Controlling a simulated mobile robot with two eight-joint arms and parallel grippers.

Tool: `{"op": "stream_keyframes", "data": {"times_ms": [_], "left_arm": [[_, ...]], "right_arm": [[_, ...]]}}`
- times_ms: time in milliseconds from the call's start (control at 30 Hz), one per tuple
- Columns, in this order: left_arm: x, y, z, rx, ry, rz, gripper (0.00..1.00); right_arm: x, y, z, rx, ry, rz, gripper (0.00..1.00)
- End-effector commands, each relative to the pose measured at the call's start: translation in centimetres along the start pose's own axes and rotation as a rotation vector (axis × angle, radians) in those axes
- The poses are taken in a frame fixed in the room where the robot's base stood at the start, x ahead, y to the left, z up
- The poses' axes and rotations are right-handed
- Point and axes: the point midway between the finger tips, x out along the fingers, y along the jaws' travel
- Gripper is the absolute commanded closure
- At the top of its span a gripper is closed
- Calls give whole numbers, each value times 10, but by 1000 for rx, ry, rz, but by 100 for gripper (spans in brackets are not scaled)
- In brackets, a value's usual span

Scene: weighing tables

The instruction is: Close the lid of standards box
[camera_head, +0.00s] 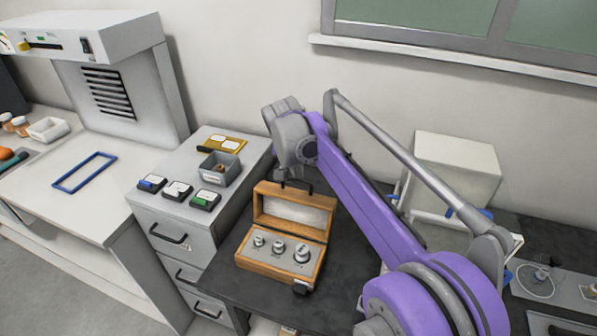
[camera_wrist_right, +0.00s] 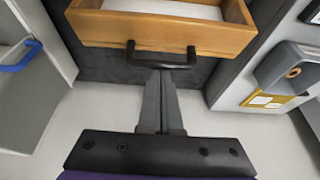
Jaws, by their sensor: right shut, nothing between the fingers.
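The wooden standards box (camera_head: 279,267) sits on the dark table with several metal weights (camera_head: 280,246) inside. Its lid (camera_head: 293,209) is open, standing up at the back edge. A black bar handle on the lid shows in the right wrist view (camera_wrist_right: 160,56), below the wooden lid (camera_wrist_right: 165,33). My right gripper (camera_head: 283,184) is at the lid's upper edge, reached from above and behind. Its shut fingers (camera_wrist_right: 160,75) are at the handle with nothing between them; I cannot tell whether they touch it. My left gripper is in neither view.
The grey drawer cabinet (camera_head: 183,236) stands close to the left of the box, bearing a small grey bin (camera_head: 220,169) and several labelled cases. A white box-shaped unit (camera_head: 455,170) stands behind my right arm. The wall is close behind the table.

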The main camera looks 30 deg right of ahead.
Motion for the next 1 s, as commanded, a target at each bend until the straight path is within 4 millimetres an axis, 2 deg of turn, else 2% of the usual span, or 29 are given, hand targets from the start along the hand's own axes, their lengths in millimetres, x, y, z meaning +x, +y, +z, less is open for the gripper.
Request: {"op": "stream_keyframes", "data": {"times_ms": [267,467,800,1000], "left_arm": [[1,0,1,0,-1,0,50],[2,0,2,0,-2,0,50],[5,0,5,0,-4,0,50],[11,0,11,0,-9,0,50]], "right_arm": [[-7,0,9,-2,52,-1,100],[-18,0,24,-5,147,-2,100],[-43,-1,75,-8,452,-7,100],[-49,-1,110,-6,642,-8,100]]}}
